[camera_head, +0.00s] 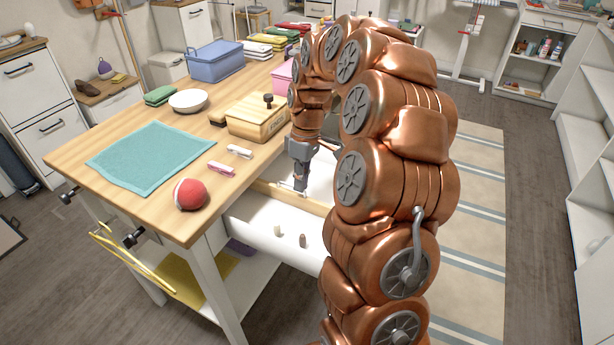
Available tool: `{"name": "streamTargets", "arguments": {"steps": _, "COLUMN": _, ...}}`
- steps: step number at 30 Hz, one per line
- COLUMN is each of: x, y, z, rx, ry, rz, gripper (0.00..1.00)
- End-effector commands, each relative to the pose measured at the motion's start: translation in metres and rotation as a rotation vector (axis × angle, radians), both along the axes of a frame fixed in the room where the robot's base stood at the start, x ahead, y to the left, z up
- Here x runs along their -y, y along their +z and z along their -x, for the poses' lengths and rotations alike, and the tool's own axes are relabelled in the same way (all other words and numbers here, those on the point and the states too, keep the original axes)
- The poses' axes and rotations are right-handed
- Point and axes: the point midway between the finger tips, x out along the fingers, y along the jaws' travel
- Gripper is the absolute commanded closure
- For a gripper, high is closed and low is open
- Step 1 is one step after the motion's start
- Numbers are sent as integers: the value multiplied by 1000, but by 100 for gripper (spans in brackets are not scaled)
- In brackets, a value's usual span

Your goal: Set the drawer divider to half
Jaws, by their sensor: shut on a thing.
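The white drawer (262,238) stands pulled out from the front of the wooden table. A light wooden divider (272,193) runs across inside it. My gripper (301,187) points down into the drawer and is shut on the divider, near the middle of its visible length. The fingertips are small and dark in this view. My copper arm hides the right part of the drawer and the divider's right end. Two small pieces, one pale (278,230) and one brown (302,240), lie in the near part of the drawer.
A striped rug (480,200) lies to the right on open floor.

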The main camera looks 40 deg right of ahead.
Motion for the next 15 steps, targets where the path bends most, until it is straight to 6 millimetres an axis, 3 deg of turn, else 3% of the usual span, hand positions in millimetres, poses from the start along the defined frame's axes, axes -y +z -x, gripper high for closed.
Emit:
{"name": "streamTargets", "arguments": {"steps": 12, "x": -4, "y": 1, "z": 2, "rx": 2, "ry": -1, "rz": 1, "gripper": 100}}
{"name": "streamTargets", "arguments": {"steps": 13, "x": -4, "y": 1, "z": 2, "rx": 2, "ry": -1, "rz": 1, "gripper": 91}}
{"name": "streamTargets", "arguments": {"steps": 15, "x": -4, "y": 1, "z": 2, "rx": 2, "ry": -1, "rz": 1, "gripper": 84}}
